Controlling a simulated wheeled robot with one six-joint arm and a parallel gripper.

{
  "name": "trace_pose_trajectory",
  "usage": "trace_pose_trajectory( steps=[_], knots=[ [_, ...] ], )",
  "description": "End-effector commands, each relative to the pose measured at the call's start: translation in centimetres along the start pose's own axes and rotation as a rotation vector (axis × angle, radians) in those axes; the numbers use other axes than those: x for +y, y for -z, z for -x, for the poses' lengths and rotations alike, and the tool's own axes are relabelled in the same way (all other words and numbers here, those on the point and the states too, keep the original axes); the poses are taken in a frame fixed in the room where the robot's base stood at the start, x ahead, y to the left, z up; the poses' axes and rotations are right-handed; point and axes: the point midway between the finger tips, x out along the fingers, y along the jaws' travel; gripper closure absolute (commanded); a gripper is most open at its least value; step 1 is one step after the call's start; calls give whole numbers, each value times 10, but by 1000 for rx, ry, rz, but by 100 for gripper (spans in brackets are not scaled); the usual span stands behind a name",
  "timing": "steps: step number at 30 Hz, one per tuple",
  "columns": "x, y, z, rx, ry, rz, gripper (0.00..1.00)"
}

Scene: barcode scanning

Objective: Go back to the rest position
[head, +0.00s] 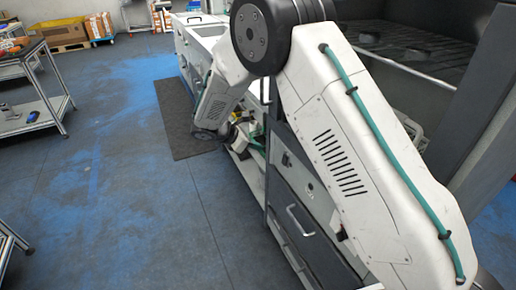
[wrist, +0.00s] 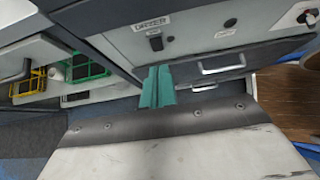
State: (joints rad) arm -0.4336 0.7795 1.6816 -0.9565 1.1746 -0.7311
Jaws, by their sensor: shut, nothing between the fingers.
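My gripper (wrist: 157,87) shows in the wrist view as two teal fingers side by side, closed together and empty. It points toward the grey front of a cabinet (wrist: 190,35) labelled as a dryer, close to a drawer handle (wrist: 221,66). I cannot tell whether the fingertips touch the front.
In the wrist view, a yellow basket (wrist: 28,84) and a green basket (wrist: 87,67) stand on a shelf at left. In the head view, a metal cart (head: 32,105) stands left, cardboard boxes (head: 62,32) stand far back, and the blue floor (head: 110,190) between is open.

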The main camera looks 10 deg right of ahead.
Motion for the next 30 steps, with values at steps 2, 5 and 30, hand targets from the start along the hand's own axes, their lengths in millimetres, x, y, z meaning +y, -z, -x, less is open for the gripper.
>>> trace_pose_trajectory(
  steps=[2,5,30],
  knots=[
    [0,0,0,0,0,0,100],
    [0,0,0,0,0,0,100],
    [-173,-78,46,199,417,-716,100]
  ],
)
